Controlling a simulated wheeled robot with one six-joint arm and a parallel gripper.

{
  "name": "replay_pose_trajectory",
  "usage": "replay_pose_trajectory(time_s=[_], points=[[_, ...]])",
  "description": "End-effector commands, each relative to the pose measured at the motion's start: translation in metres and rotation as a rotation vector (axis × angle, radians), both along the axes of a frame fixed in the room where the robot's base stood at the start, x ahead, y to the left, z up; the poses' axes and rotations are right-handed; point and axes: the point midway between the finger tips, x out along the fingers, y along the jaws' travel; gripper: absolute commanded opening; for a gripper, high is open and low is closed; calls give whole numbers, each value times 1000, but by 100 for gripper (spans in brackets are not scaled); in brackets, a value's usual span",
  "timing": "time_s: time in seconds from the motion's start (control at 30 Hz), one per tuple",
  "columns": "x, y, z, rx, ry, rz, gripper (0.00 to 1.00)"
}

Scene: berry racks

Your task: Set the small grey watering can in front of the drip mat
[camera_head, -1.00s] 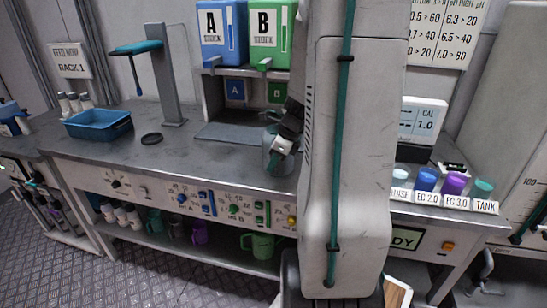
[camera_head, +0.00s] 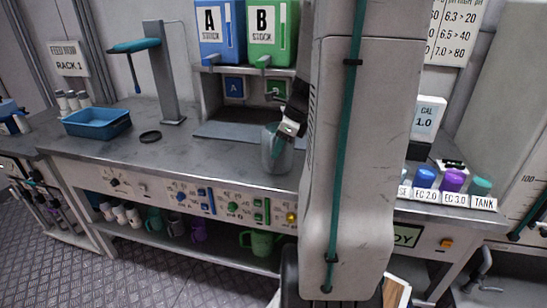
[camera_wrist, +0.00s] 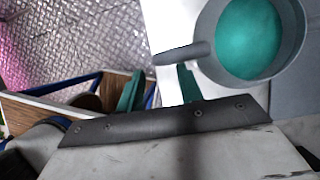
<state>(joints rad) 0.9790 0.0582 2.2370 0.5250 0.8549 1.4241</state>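A grey can (camera_head: 276,156) stands upright on the bench, just in front of the right end of the flat grey drip mat (camera_head: 222,131). No spout shows. In the wrist view I look down into the can (camera_wrist: 205,70), with teal inside and a stubby grey handle (camera_wrist: 183,55) pointing left. My gripper (camera_head: 297,138) is beside the can's upper right in the head view. In the wrist view my gripper's teal fingers (camera_wrist: 158,90) appear apart, near the handle, with nothing visible between them. My arm hides the bench to the right.
Stock tanks A (camera_head: 219,30) and B (camera_head: 268,32) stand above the mat. A blue tray (camera_head: 97,123) and a black ring (camera_head: 150,136) lie left. Lidded cups (camera_head: 453,181) stand right. A green can (camera_head: 262,243) is on the lower shelf. The front left bench is clear.

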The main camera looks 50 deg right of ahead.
Motion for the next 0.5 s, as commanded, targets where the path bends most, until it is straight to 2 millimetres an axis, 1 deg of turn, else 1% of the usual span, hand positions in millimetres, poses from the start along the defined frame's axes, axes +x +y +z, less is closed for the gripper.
replay_pose_trajectory(time_s=[0.03, 0.2, 0.37, 0.43, 0.47, 0.5], points=[[-4, -3, 12, -5, -4, -1, 36], [-15, -8, 42, -2, -2, -1, 36], [-21, -10, 58, -2, -1, 1, 36], [-21, -6, 62, -7, -1, 23, 36], [-20, -2, 65, -14, -1, 49, 36], [-17, 8, 68, -30, -2, 100, 36]])
